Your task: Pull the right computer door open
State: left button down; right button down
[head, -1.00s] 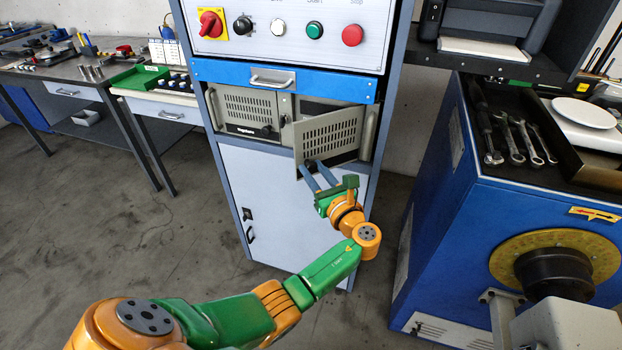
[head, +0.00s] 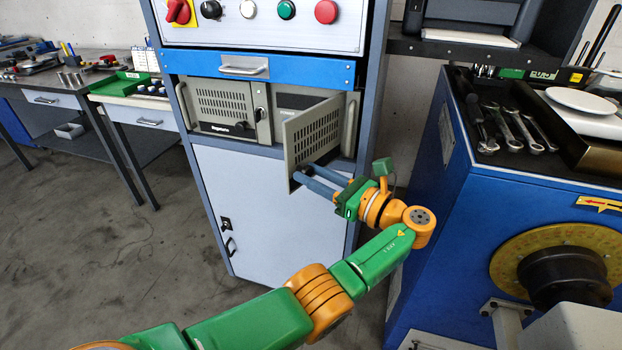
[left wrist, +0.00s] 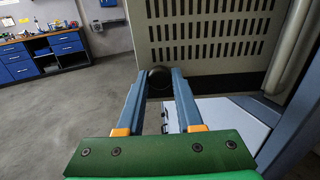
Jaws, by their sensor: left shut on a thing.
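The right computer door (head: 314,132), a grey panel with slots, stands ajar in the cabinet, its free left edge swung out towards me. It also shows at the top of the left wrist view (left wrist: 215,55). My left gripper (head: 301,174) is at the door's lower free corner, its blue fingers pointing at it. In the left wrist view the fingers are shut on a dark round knob (left wrist: 159,79) at the door's lower edge. The compartment behind is partly hidden by the door. My right gripper is not in view.
The left computer door (head: 222,108) is closed. A blue drawer (head: 310,70) with a handle is above, and a white lower cabinet door (head: 255,210) below. A blue machine (head: 470,190) with wrenches on top stands close at the right. The floor at the left is clear.

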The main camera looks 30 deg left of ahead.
pick_arm(q)
jog(key=c, duration=0.6)
grip_release()
